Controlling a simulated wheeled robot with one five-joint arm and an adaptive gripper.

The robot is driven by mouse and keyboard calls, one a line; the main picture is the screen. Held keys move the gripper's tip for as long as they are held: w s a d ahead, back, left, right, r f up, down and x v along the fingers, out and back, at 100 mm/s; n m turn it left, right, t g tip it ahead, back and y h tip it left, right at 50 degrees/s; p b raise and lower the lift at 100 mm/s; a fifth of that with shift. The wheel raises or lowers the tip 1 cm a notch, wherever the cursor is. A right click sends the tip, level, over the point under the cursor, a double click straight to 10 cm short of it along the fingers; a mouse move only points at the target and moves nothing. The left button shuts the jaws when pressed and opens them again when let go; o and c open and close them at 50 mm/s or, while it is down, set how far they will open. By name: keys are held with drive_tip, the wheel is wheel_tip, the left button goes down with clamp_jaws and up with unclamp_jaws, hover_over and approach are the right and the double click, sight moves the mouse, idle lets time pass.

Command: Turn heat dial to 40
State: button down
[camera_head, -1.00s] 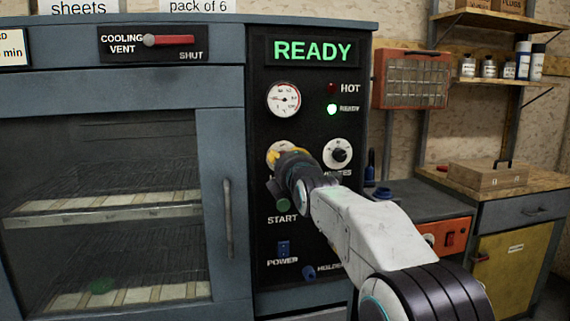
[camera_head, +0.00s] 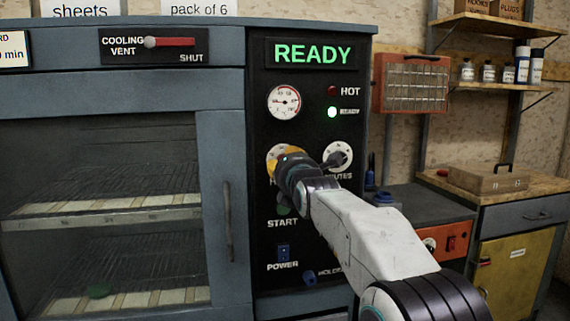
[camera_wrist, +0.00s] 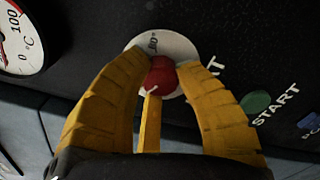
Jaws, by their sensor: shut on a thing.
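The heat dial is a red knob (camera_wrist: 160,76) on a round white scale plate (camera_wrist: 181,45) in the wrist view. My gripper (camera_wrist: 162,66) has its yellow fingers closed around the knob, one on each side. An "80°" mark shows at the plate's upper edge; the other marks are hidden or unreadable, so I cannot tell the exact setting. In the head view my gripper (camera_head: 285,159) is at the left dial of the black panel and covers most of it, with part of its label.
The minutes dial (camera_head: 345,150) is close on the right, partly covered by my gripper. The green start button (camera_head: 283,210) and blue power switch (camera_head: 283,252) are below. A gauge (camera_head: 284,102) and lit READY display (camera_head: 313,53) are above.

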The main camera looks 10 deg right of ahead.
idle(0.3)
drive_tip(key=c, duration=0.9)
unclamp_jaws()
drive_tip(key=shift+o, duration=0.2)
drive_tip(key=s, duration=1.2)
